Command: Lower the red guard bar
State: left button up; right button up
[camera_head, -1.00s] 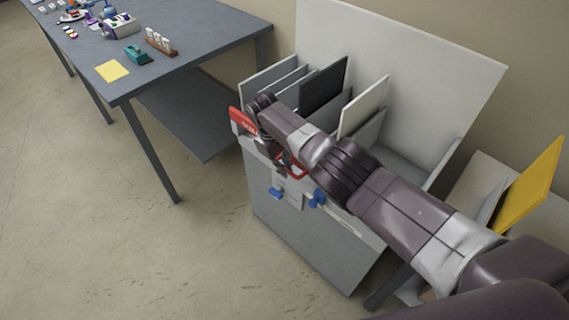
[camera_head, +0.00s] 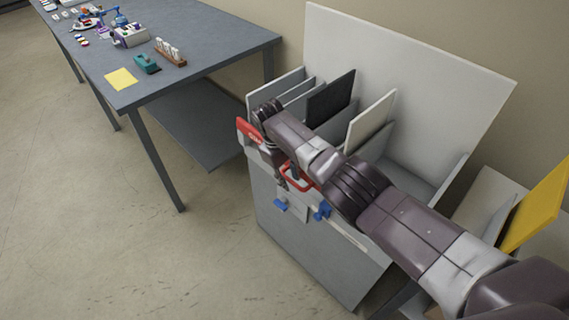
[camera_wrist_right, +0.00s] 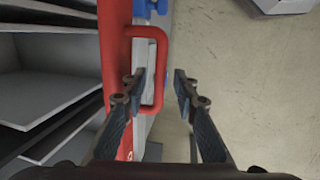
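The red guard bar (camera_head: 246,132) runs along the front top edge of a grey slotted cabinet (camera_head: 290,235). My right arm hides much of it in the head view. Its red loop handle (camera_head: 299,184) sticks out at the front, and it also shows in the wrist view (camera_wrist_right: 159,60). My right gripper (camera_wrist_right: 160,78) is open. In the wrist view one finger overlaps the inside of the loop and the other is outside it, so the handle's outer leg lies between the fingers. Contact cannot be told. My left gripper is not in view.
Blue clips (camera_head: 321,212) sit on the cabinet front below the bar. Grey, black (camera_head: 331,98) and white (camera_head: 371,120) panels stand in the slots. A grey table (camera_head: 205,50) with small items is at the left, and a yellow panel (camera_head: 538,207) at the right. Front floor is clear.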

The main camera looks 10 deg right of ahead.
jog(key=v, duration=1)
jog(key=shift+s+f, duration=0.1)
